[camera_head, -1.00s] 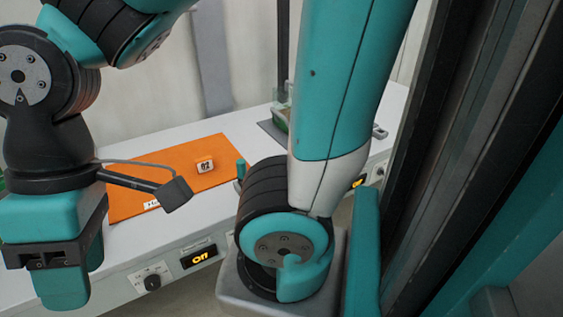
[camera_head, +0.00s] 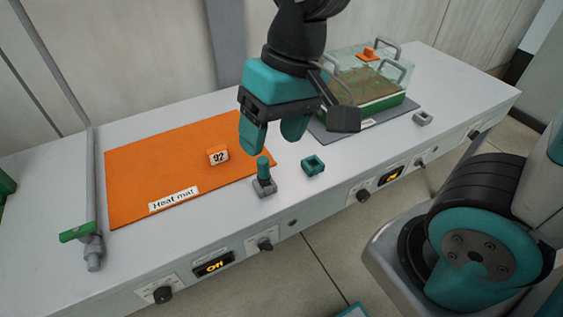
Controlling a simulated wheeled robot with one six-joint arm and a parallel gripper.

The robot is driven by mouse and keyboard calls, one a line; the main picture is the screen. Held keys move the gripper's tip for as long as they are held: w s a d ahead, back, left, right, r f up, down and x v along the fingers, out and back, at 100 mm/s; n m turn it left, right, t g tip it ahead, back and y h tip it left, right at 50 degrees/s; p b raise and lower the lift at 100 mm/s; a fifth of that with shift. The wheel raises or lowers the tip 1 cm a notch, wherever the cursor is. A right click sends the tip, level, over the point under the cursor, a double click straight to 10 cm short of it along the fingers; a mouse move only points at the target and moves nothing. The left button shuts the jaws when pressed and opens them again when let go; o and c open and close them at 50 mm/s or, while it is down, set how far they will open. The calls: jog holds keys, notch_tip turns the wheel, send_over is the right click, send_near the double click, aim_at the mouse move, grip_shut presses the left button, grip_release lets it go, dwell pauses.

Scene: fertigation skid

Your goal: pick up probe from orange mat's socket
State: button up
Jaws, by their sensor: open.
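The orange heat mat (camera_head: 150,165) lies on the left part of the white bench, with a label reading "Heat mat" at its front edge. A teal-topped probe (camera_head: 263,167) stands upright in a small grey socket (camera_head: 265,187) just off the mat's front right corner. My gripper (camera_head: 273,145) is open and points down above and slightly behind the probe in the picture. Its fingers look empty, and I cannot tell the exact gap to the probe.
An empty teal socket (camera_head: 313,166) sits right of the probe. A lidded tray (camera_head: 365,85) stands on a grey mat at right. A grey post (camera_head: 90,190) rises at left. Knobs and displays line the bench front.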

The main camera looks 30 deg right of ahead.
jog(key=w+d+f+m+h+p, duration=0.1)
jog(key=w+d+f+m+h, duration=0.1)
jog(key=w+m, duration=0.4)
jog(key=w+d+f+m+h+p, duration=0.1)
jog(key=w+d+f+m, duration=0.15)
jog(key=w+m, duration=0.3)
send_near(264, 170)
jog(key=f, duration=0.2)
jog(key=w+f, duration=0.1)
jog(key=f+p, duration=0.1)
jog(key=f, duration=0.1)
jog(key=shift+w+d+f, duration=0.25)
jog(key=shift+d+f, duration=0.05)
jog(key=shift+d, duration=0.05)
jog(key=shift+w+f+p, duration=0.1)
jog(key=shift+f+p, duration=0.45)
jog(key=shift+f, duration=2.5)
jog(key=c, duration=1)
